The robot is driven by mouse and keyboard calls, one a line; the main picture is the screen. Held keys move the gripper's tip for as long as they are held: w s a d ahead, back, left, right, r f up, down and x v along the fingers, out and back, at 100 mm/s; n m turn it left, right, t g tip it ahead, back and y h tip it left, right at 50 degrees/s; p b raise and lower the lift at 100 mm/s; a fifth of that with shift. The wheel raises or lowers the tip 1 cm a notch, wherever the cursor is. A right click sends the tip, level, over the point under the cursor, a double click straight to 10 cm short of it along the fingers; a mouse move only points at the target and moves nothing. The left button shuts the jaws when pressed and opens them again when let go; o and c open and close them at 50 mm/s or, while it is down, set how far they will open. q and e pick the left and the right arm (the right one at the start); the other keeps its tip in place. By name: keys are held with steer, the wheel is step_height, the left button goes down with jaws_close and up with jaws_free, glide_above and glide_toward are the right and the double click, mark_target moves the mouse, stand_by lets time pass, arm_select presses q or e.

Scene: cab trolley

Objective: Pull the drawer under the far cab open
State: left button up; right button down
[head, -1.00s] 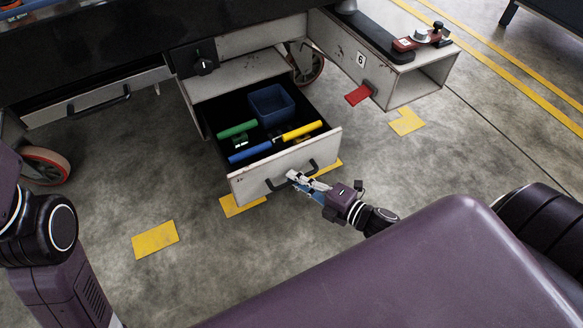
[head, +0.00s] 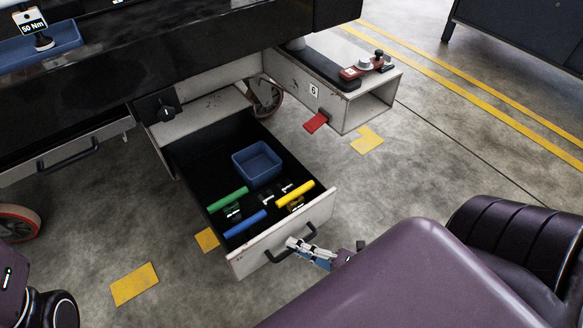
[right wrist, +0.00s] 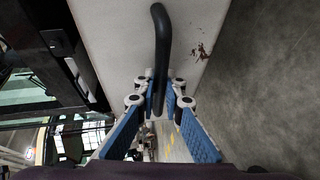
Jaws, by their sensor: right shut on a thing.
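The drawer (head: 290,238) under the cab trolley stands well open in the head view. Its white front faces me, with a black bar handle (head: 277,256) on it. Inside are a blue bin (head: 257,163), a green roll (head: 228,199), a blue roll (head: 245,223), a yellow roll (head: 295,194) and small dark items. My right gripper (head: 297,247) is shut on the handle. In the right wrist view the black handle (right wrist: 161,45) runs between the blue-padded fingers (right wrist: 158,105). My left gripper is not in view; only part of my left arm shows at the lower left.
A second, closed drawer with a handle (head: 68,155) is at the left. A step box marked 6 (head: 330,100) with a red pedal (head: 316,122) juts out at the right. Wheels (head: 265,97) stand under the trolley. The floor in front is clear, with yellow marks (head: 134,284).

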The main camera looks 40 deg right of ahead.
steer(key=shift+s, duration=0.25)
steer(key=c, duration=2.3)
jaws_free()
steer(key=v, duration=1.2)
